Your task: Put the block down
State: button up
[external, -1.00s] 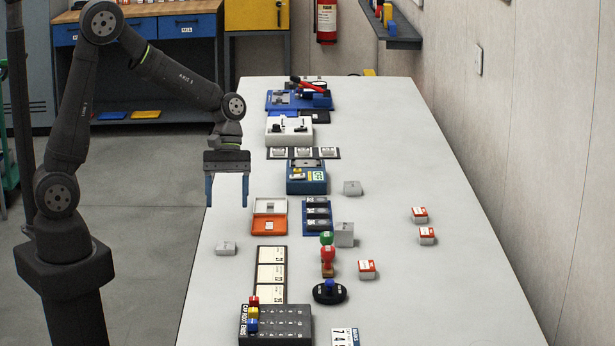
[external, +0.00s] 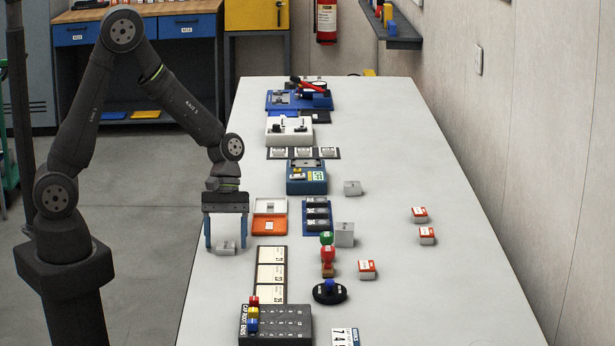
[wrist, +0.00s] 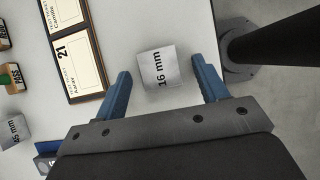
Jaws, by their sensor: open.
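A small grey metal block (external: 225,248) lies on the white table near its left edge. In the wrist view the block (wrist: 158,68) is marked "16 mm" and sits between the two blue fingers. My gripper (external: 224,247) is open, with one finger on each side of the block. A gap shows between the block and each finger in the wrist view (wrist: 163,82). The block appears to rest on the table.
An orange and white tray (external: 269,237) stands just right of my gripper. Framed cards (external: 271,273) lie nearer the camera. A second grey block (external: 344,235) and red-and-white boxes (external: 367,270) are further right. The table's right side is mostly clear.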

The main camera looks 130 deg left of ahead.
jog(key=c, duration=1.2)
jog(key=shift+r, duration=0.1)
